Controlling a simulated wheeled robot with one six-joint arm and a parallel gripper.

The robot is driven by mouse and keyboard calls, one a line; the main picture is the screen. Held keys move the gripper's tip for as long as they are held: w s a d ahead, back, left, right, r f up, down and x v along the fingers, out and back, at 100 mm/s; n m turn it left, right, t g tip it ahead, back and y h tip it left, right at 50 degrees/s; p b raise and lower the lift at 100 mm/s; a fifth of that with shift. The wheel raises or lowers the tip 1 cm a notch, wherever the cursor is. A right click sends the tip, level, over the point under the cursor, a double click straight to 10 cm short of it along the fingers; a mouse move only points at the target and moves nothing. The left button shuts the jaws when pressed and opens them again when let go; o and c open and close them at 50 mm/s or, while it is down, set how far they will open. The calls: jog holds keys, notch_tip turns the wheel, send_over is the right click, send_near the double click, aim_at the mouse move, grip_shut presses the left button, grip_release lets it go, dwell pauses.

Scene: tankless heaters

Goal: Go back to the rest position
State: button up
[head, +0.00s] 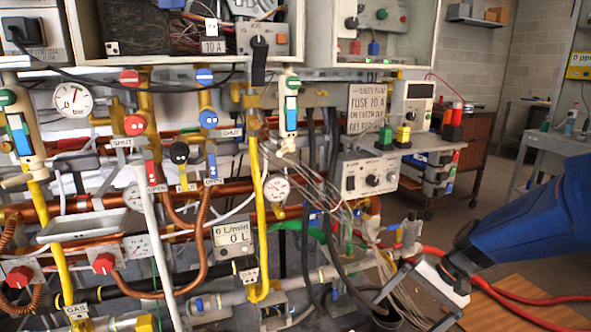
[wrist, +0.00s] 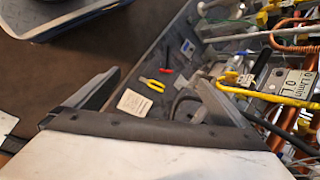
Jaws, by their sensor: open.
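My gripper (head: 408,312) shows at the lower right of the head view, at the end of my blue arm. Its two fingers are spread apart and point down and left, with nothing seen between them. It is in front of the lower pipes and close to a bundle of thin wires; I cannot tell whether it touches them. In the wrist view my gripper (wrist: 152,88) also shows its fingers wide apart. Beyond them lie pliers with yellow handles (wrist: 152,84), a red-tipped tool (wrist: 166,70) and a pale label (wrist: 134,103) on a dark grey surface.
A wall of copper and yellow pipes fills the left and middle, with a pressure gauge (head: 73,100) and a flow meter (head: 232,236). A red hose (head: 520,297) runs by my arm. A wooden surface (head: 520,300) is at lower right. Open floor (head: 470,225) lies behind.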

jog(key=s+d+r+n+t+h, duration=0.1)
jog(key=s+r+n+t+h, duration=0.1)
jog(key=s, duration=0.5)
jog(key=s+d+r+n+t+h, duration=0.1)
jog(key=s+r+n+t+h, duration=0.1)
jog(key=s+r+n+h, duration=0.2)
jog(key=shift+s+d+r+n, duration=0.2)
jog(key=shift+s+r+n, duration=0.1)
jog(key=shift+s+r, duration=1.55)
